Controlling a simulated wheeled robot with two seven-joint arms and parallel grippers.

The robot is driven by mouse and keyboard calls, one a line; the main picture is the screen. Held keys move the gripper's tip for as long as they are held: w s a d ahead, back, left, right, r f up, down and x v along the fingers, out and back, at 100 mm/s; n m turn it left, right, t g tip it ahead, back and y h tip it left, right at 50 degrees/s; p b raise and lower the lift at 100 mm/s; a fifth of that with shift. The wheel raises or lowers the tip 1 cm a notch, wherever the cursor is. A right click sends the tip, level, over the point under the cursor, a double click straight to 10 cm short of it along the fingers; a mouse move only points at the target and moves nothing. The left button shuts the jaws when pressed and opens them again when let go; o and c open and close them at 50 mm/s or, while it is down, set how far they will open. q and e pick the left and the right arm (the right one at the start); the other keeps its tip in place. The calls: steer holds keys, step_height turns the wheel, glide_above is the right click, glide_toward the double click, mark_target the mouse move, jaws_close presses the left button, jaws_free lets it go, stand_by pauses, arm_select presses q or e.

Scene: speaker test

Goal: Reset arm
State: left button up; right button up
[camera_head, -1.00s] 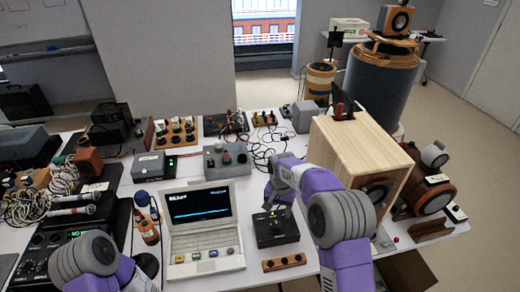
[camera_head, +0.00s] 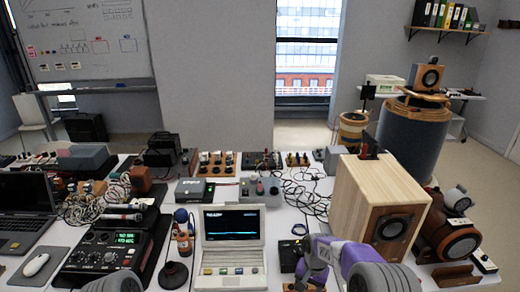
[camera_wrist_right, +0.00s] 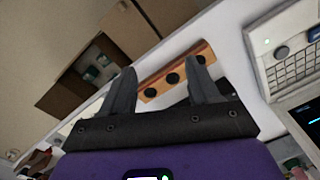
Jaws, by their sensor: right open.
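My right arm comes in at the bottom of the head view, right of centre. Its gripper (camera_head: 316,258) hangs beside a small black box (camera_head: 289,254), which it partly hides. In the right wrist view my right gripper (camera_wrist_right: 165,78) is open, with two dark fingers apart and nothing between them. A wooden strip with black knobs (camera_wrist_right: 152,92) lies beyond the fingertips; I cannot tell its distance. Of my left arm only a grey rounded link (camera_head: 114,283) shows at the bottom edge; the left gripper is out of view.
A white laptop-like instrument (camera_head: 232,268) stands left of the right gripper. A wooden speaker box (camera_head: 352,197) stands close to its right. A black mixer-like device (camera_head: 103,254), a dark laptop (camera_head: 24,222) and a mouse (camera_head: 36,265) are at the left. Cables clutter the table's middle.

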steer(key=s+a+f+n+y, duration=0.1)
steer(key=s+a+f+y, duration=0.15)
steer(key=s+f, duration=1)
steer(key=s+a+f, duration=0.1)
steer(key=s+f, duration=0.1)
steer(key=s, duration=0.5)
steer(key=s+a+f+n, duration=0.1)
steer(key=s+a, duration=0.1)
steer(key=s, duration=0.5)
steer(key=shift+a+f+y, duration=0.2)
steer(key=shift+f+y, duration=0.15)
steer(key=shift+y, duration=0.1)
